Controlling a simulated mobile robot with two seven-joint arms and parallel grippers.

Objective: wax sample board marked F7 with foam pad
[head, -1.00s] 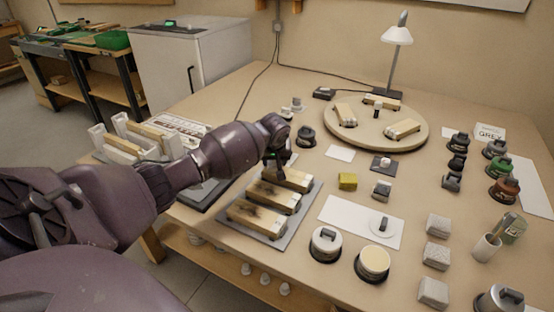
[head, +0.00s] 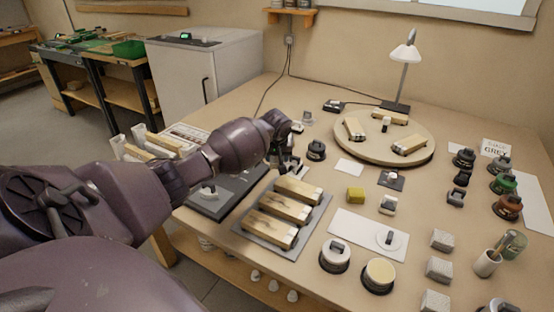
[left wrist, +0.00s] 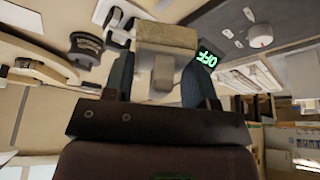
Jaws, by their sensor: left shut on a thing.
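My left gripper (head: 286,164) hangs just behind the far end of the boards on the grey tray. In the left wrist view its fingers (left wrist: 160,80) are shut on the stub of a pale grey-beige block, which looks like a foam pad (left wrist: 168,36). Three wooden sample boards (head: 280,211) with dark streaks lie side by side on the tray (head: 262,245). Three more boards (head: 409,144) lie on a round turntable (head: 384,158). I cannot read an F7 mark on any board. An open tin of cream wax (head: 379,272) stands at the front. My right gripper is not in view.
A dark plate with a knob (head: 208,191) lies left of the tray. A tin with a handled lid (head: 335,253), a yellow block (head: 355,195), grey blocks (head: 439,268) and a brush cup (head: 486,263) stand to the right. A lamp (head: 405,55) stands behind.

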